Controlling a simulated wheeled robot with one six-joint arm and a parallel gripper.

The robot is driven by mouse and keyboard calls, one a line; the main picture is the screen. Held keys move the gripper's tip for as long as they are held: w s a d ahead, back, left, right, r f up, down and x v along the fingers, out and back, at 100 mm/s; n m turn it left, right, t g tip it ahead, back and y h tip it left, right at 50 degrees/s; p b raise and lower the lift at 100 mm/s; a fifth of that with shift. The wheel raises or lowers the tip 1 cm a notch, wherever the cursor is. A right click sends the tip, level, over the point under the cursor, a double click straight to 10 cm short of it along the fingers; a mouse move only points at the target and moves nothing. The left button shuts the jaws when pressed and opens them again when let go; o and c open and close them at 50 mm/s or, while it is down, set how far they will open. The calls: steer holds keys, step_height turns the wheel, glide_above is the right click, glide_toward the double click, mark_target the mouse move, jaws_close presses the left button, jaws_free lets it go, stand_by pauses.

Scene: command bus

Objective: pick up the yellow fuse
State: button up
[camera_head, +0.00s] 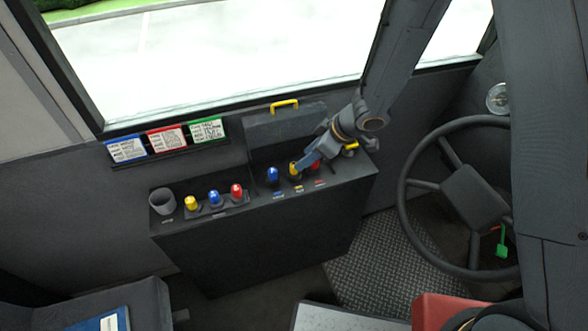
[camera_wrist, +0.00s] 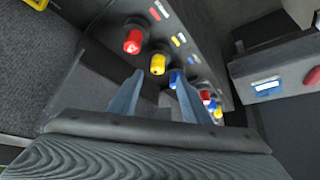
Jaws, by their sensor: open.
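Two yellow fuses stand upright on the dark console. One yellow fuse (camera_head: 294,169) is in the right row, between a blue fuse (camera_head: 272,176) and a red fuse (camera_head: 315,166) partly hidden by my gripper. The other yellow fuse (camera_head: 191,203) is at the left end of the left row. My gripper (camera_head: 304,164) is open and empty, close to the right-row yellow fuse. In the wrist view, that yellow fuse (camera_wrist: 157,64) shows just beyond and between my fingertips (camera_wrist: 158,77). I cannot tell whether a finger touches it.
The left row also holds a blue fuse (camera_head: 214,197) and a red fuse (camera_head: 237,192). A grey cup (camera_head: 162,201) stands at the console's left end. A lid with a yellow handle (camera_head: 284,104) rises behind the right row. A steering wheel (camera_head: 404,190) is to the right.

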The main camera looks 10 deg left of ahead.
mark_target(294, 170)
steer(key=shift+w+p+x, duration=0.1)
steer(key=shift+p+x, duration=0.15)
steer(key=shift+x, duration=1.5)
steer(key=shift+w+p+x, duration=0.15)
steer(key=shift+p+x, duration=0.1)
steer(key=shift+x, duration=1.45)
steer(key=shift+d+f, duration=0.1)
steer(key=shift+d, duration=0.05)
jaws_close()
